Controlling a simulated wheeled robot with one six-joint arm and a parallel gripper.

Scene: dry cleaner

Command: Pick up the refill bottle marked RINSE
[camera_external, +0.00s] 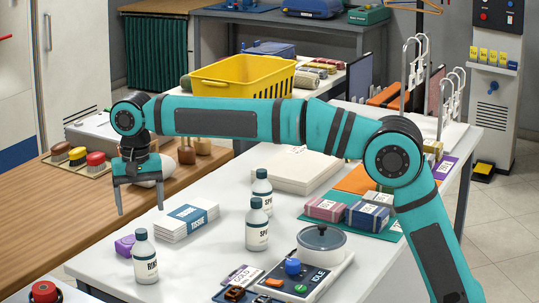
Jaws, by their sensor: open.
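A white bottle with a dark cap (146,258) stands upright near the front left of the white table (205,258); the visible part of its label reads like RINSE. Two similar bottles stand further right: one (258,228) in front and one (262,190) behind, both with labels that seem to begin with SPO. My gripper (140,208) points down with its fingers apart and nothing between them. In the picture it appears above and slightly left of the RINSE bottle, apart from it. Its exact height and depth cannot be told.
A purple block (125,244) and a stack of white packets (187,222) lie near the RINSE bottle. A control panel (292,274) and a lidded pot (321,244) are at the front right. A yellow basket (243,80) stands behind my arm. A wooden counter (75,222) borders the left.

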